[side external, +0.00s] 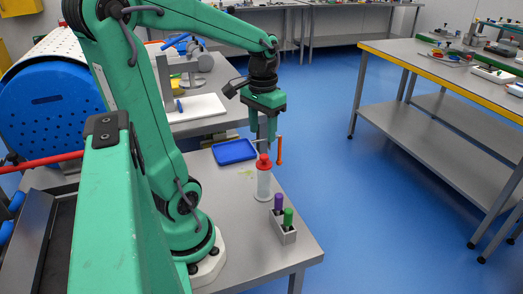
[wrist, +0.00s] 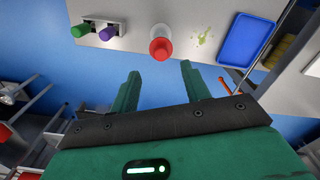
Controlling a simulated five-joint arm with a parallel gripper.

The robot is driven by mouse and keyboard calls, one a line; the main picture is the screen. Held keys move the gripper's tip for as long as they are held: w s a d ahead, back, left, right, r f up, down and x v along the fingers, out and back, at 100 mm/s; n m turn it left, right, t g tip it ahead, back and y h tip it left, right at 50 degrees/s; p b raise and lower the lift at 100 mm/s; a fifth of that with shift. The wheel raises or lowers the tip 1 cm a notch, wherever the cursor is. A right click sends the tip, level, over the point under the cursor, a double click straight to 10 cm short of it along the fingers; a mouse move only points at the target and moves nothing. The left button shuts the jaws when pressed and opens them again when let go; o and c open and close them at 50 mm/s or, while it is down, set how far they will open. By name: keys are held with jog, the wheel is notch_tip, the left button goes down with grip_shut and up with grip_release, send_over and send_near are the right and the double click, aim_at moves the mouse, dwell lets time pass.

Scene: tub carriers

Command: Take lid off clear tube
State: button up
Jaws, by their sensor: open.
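A clear tube (side external: 264,186) stands upright on the grey table, with a red lid (side external: 264,161) on its top. In the wrist view the red lid (wrist: 160,48) shows from above, beyond my fingertips and between their lines. My gripper (side external: 267,143) points down close to the lid in the side view, with its fingers apart. In the wrist view my gripper (wrist: 160,68) is open and nothing is between its fingers. In the side view I cannot tell whether a finger touches the lid.
A grey rack (side external: 283,233) with a purple and a green capped tube stands near the tube. A blue tray (side external: 235,151) lies behind it. An orange-handled tool (side external: 279,150) is by the table's edge.

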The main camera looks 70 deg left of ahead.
aim_at(264, 156)
jog(key=shift+w+a+f, duration=0.1)
jog(key=shift+f, duration=1.9)
jog(key=shift+w+f, duration=0.1)
jog(key=shift+f, duration=1.85)
grip_shut()
